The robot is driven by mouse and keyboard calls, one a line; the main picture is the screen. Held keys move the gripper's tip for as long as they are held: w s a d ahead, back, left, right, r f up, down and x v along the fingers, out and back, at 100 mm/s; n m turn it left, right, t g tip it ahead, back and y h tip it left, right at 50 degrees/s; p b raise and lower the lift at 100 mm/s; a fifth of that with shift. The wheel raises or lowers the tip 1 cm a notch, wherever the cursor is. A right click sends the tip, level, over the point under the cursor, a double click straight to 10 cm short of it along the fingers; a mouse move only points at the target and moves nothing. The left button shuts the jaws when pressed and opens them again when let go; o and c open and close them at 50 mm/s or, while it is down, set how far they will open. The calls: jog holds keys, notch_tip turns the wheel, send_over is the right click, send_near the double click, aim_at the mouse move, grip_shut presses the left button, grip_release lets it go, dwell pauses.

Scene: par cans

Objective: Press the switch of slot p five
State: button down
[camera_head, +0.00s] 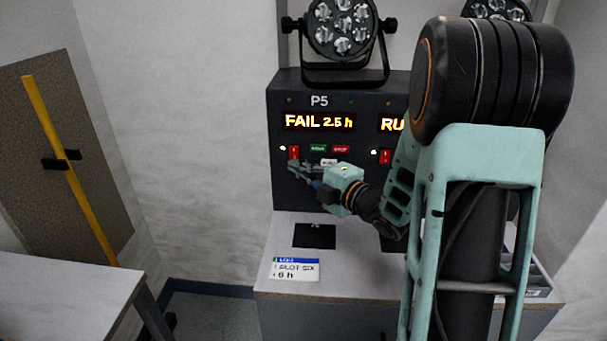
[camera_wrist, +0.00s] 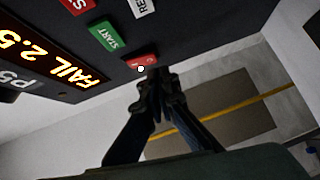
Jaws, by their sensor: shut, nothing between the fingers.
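The P5 panel (camera_head: 319,101) is a dark upright face with a lit display (camera_head: 319,122) reading "FAIL 2.5 h". Its red switch (camera_head: 293,152) sits at the left, beside a small white lamp, and it shows in the wrist view (camera_wrist: 138,61) just beyond my fingertips. A green START button (camera_head: 318,148) and a red button (camera_head: 341,149) are to its right. My gripper (camera_head: 292,167) is shut and empty, its tips just below the red switch. In the wrist view the tips (camera_wrist: 153,74) lie very near the switch; I cannot tell whether they touch.
A par can light (camera_head: 342,27) stands on top of the unit. A second display (camera_head: 391,125) is partly hidden by my arm. A card (camera_head: 296,268) and a black patch (camera_head: 314,236) lie on the bench. A yellow pole (camera_head: 68,165) is at the left.

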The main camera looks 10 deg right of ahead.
jog(key=shift+w+d, duration=0.15)
jog(key=shift+w, duration=0.45)
jog(key=shift+f, duration=0.1)
jog(key=b, duration=0.3)
jog(key=shift+w+d+f+n+t, duration=0.1)
jog(key=shift+w+f+n+t, duration=0.1)
jog(key=shift+f+n+t, duration=0.15)
jog(key=shift+r, duration=0.25)
